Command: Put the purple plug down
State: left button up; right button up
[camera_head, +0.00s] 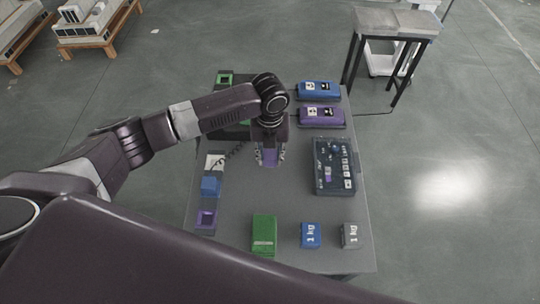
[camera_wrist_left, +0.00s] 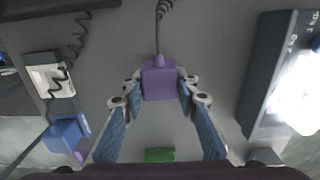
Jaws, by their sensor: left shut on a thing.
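The purple plug (camera_head: 270,158) is held by my left gripper (camera_head: 270,156) over the middle of the table. In the left wrist view the purple plug (camera_wrist_left: 158,82) sits between the tips of the two blue-padded fingers (camera_wrist_left: 158,98). A dark coiled cord runs from its far end to the top of that view. I cannot tell whether the plug touches the tabletop. A purple square socket frame (camera_head: 206,220) lies at the table's left edge. My right gripper is not in view.
On the grey table (camera_head: 285,200), a blue plug (camera_head: 210,187) is at left, a dark control panel (camera_head: 333,180) at right. A green block (camera_head: 264,235) and blue (camera_head: 311,235) and grey (camera_head: 350,236) weights stand in front. Blue (camera_head: 318,90) and purple (camera_head: 321,116) devices stand behind.

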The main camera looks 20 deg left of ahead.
aim_at(270, 155)
pick_arm(q)
jog(key=o, duration=1.1)
jog(key=shift+f, duration=0.1)
jog(key=shift+c, duration=0.2)
notch_tip(270, 155, up, 12)
jog(key=b, duration=0.2)
jog(key=shift+r, duration=0.2)
